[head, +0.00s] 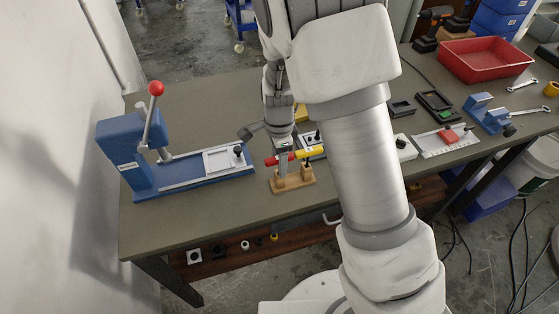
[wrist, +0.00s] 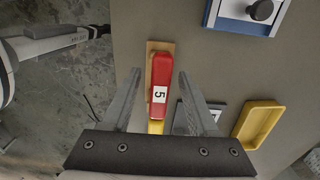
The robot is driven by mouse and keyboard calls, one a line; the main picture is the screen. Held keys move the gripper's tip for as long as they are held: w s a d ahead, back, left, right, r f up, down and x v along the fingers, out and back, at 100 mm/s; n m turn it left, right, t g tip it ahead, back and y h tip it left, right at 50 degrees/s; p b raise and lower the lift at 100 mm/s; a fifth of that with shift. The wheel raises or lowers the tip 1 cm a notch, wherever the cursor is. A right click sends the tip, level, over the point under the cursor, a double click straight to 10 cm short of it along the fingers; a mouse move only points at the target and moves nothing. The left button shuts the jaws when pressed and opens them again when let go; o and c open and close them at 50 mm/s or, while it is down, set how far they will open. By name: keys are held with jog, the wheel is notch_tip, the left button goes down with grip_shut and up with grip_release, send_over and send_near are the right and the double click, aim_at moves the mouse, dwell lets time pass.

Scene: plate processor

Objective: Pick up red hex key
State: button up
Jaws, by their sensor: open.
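The red hex key (head: 271,161) has a red handle and sits in a small wooden stand (head: 294,183) on the table. In the wrist view its red handle (wrist: 161,70) carries a white label with a 5. A yellow-handled key (head: 304,153) is beside it in the stand; part of its yellow (wrist: 156,127) shows below the red handle in the wrist view. My gripper (wrist: 159,78) is open, with one finger on each side of the red handle and visible gaps between. The key's lower part is hidden.
A blue press (head: 125,150) with a red-knobbed lever stands at the left. A yellow tray (wrist: 258,124) lies to the right of the stand in the wrist view. A red bin (head: 482,60) and a small blue vise (head: 487,112) are at the right. The table's front edge is close to the stand.

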grip_shut()
jog(key=shift+r, duration=0.15)
dwell(0.4)
